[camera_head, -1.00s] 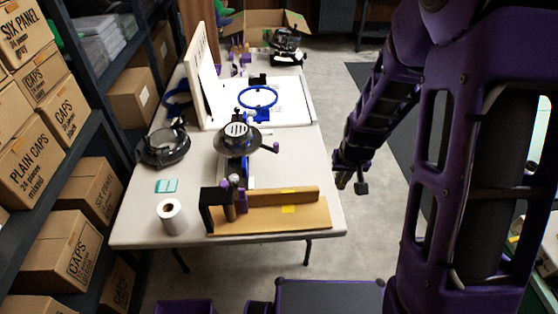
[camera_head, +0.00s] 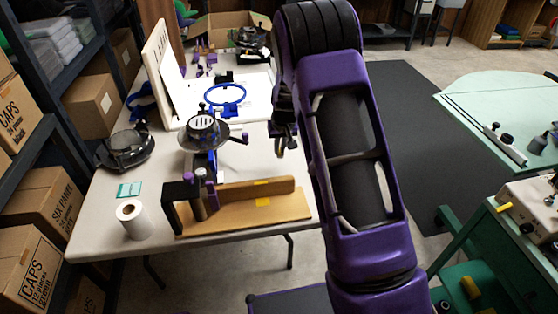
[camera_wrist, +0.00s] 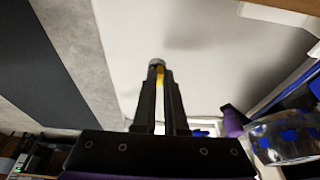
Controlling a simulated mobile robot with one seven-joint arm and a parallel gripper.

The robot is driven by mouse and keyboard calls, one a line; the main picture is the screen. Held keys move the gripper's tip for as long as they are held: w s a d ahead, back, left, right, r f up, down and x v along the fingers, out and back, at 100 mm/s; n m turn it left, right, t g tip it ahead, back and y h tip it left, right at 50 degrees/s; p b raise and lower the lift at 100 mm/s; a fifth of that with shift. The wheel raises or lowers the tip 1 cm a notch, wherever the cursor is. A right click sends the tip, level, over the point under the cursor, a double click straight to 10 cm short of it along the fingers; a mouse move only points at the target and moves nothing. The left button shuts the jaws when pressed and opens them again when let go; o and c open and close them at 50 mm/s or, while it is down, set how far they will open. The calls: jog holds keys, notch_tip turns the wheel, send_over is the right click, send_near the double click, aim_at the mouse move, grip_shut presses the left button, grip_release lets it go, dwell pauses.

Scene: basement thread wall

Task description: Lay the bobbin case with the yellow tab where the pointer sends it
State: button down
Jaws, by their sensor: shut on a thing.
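My gripper (camera_wrist: 162,90) is shut on a small round silver bobbin case (camera_wrist: 155,62) with a yellow tab (camera_wrist: 160,76) between the fingertips in the wrist view. In the head view my gripper (camera_head: 286,143) hangs at the right side of the white table (camera_head: 130,210). The bobbin case is too small to make out there. I cannot make out which part is the pointer. A blue-and-dark device with a round top (camera_head: 203,128) stands mid-table.
A green table (camera_head: 500,110) is at the right.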

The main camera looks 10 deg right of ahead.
jog(key=shift+f+b, duration=0.3)
jog(key=shift+f, duration=2.3)
jog(key=shift+f, duration=0.2)
jog(key=c, duration=1)
grip_release()
jog(key=shift+o, duration=0.2)
jog(key=shift+r, duration=0.1)
